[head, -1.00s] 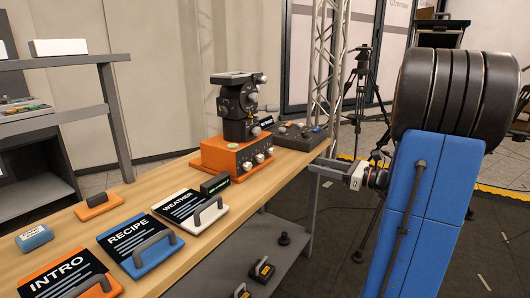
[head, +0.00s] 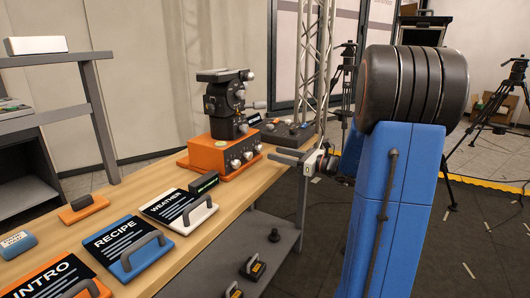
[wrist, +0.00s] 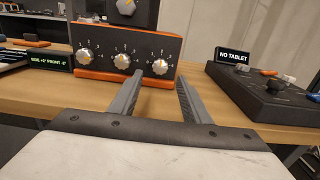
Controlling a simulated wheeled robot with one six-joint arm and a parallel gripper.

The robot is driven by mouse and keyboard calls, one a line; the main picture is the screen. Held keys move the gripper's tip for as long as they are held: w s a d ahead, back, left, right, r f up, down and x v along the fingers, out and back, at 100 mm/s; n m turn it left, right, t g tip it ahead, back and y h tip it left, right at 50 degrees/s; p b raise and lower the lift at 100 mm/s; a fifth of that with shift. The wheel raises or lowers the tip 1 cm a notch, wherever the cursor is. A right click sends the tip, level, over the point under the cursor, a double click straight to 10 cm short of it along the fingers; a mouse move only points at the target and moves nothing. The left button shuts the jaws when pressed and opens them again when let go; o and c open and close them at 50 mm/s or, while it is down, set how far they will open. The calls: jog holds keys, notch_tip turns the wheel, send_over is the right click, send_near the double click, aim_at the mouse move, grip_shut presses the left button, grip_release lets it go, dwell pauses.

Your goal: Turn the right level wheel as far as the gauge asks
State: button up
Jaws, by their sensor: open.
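The orange base box (head: 212,155) carries a black tilting head (head: 228,105) on the wooden table. Its front has three silver numbered wheels; in the wrist view these are the left wheel (wrist: 85,57), middle wheel (wrist: 122,61) and right wheel (wrist: 160,67). The right wheel (head: 258,148) also shows in the head view. A small black gauge display (wrist: 50,62) reads what looks like "SIDE +0° FRONT -2°"; it stands left of the box. My gripper (wrist: 160,78) is open and empty, its fingers pointing at the right wheel, apparently short of it.
A dark control panel (wrist: 265,92) with a "NO TABLET" sign (wrist: 233,56) stands to the right. Cards with handles, such as the WEATHER card (head: 165,208), lie nearer on the table. A truss (head: 318,60) rises behind. The table front before the wheels is clear.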

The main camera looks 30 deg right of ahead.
aim_at(262, 150)
jog(key=shift+x, duration=3.2)
jog(key=c, duration=1)
